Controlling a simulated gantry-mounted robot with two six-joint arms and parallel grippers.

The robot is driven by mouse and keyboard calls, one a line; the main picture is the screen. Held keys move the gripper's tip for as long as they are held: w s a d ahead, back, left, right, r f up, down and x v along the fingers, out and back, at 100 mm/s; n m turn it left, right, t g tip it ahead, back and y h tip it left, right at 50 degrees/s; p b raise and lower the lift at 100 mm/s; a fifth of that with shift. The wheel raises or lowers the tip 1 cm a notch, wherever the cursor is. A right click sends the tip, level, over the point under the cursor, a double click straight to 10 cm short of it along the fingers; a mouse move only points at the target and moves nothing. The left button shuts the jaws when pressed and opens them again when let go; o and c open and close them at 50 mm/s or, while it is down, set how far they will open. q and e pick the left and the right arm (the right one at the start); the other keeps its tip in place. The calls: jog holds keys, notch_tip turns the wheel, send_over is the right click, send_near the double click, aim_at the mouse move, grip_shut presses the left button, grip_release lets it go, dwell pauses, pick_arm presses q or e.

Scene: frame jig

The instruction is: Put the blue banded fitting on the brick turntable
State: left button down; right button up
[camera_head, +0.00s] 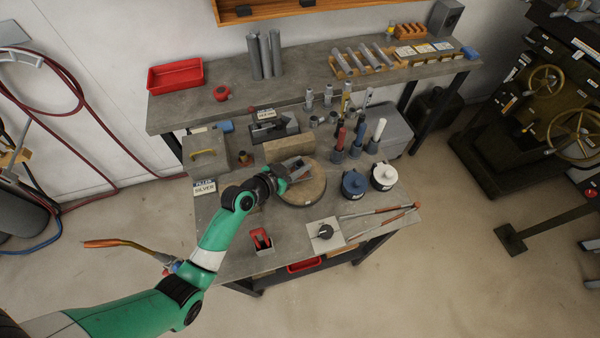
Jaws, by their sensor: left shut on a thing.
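My left gripper (297,171) reaches in from the left over a round brown turntable (302,193) on the lower bench. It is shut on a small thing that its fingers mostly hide. I cannot make out a blue band on that thing, or whether it touches the turntable's top. The turntable's left part is hidden under the gripper and wrist. I cannot pick out a blue banded fitting elsewhere for certain. My right gripper is not in view.
Right of the turntable stand a blue pot (354,186) and a white-topped pot (384,177). Behind them are several upright holders with coloured handles (340,138). A tan block (289,145) lies behind the turntable. A red-and-grey piece (261,241) and a dial plate (325,236) lie in front.

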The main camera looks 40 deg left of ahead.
pick_arm(q)
jog(key=f, duration=0.1)
jog(key=f+b, duration=0.1)
jog(key=f, duration=0.1)
jog(key=shift+w+f+b, duration=0.25)
jog(key=shift+f+b, duration=0.1)
jog(key=shift+f, duration=0.15)
jog(key=c, duration=0.6)
grip_release()
jog(key=shift+o, duration=0.2)
